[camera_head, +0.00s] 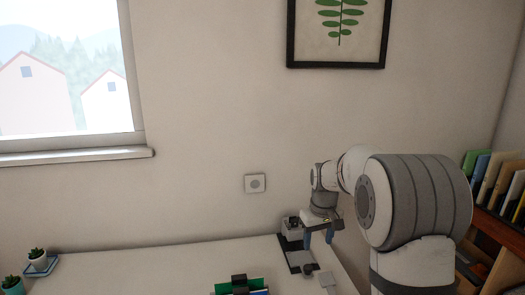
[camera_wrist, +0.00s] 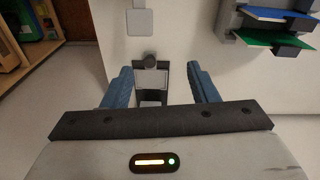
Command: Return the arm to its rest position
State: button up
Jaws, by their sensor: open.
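My gripper (camera_head: 318,239) hangs over the right part of the white table in the head view, at the end of my bent arm. In the wrist view its two blue fingers (camera_wrist: 159,67) stand wide apart with nothing held between them. A dark and grey device (camera_head: 296,258) with a round knob lies below and beside the gripper. In the wrist view this device (camera_wrist: 150,78) shows between the fingers, partly hidden by the gripper body. I cannot tell from these views how high the fingers are above it.
A small white square plate (camera_wrist: 139,21) lies near the device. A dark holder with green and blue boards (camera_head: 238,287) stands at the table's front. Potted plants (camera_head: 38,262) are at the left. A bookshelf (camera_head: 487,238) stands right of my arm. The wall is behind the table.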

jog(key=s+a+r+m+t, duration=0.1)
jog(key=s+r+m, duration=0.2)
jog(key=s, duration=2.7)
jog(key=shift+r+t, duration=0.4)
jog(key=shift+r, duration=0.25)
jog(key=shift+c, duration=0.4)
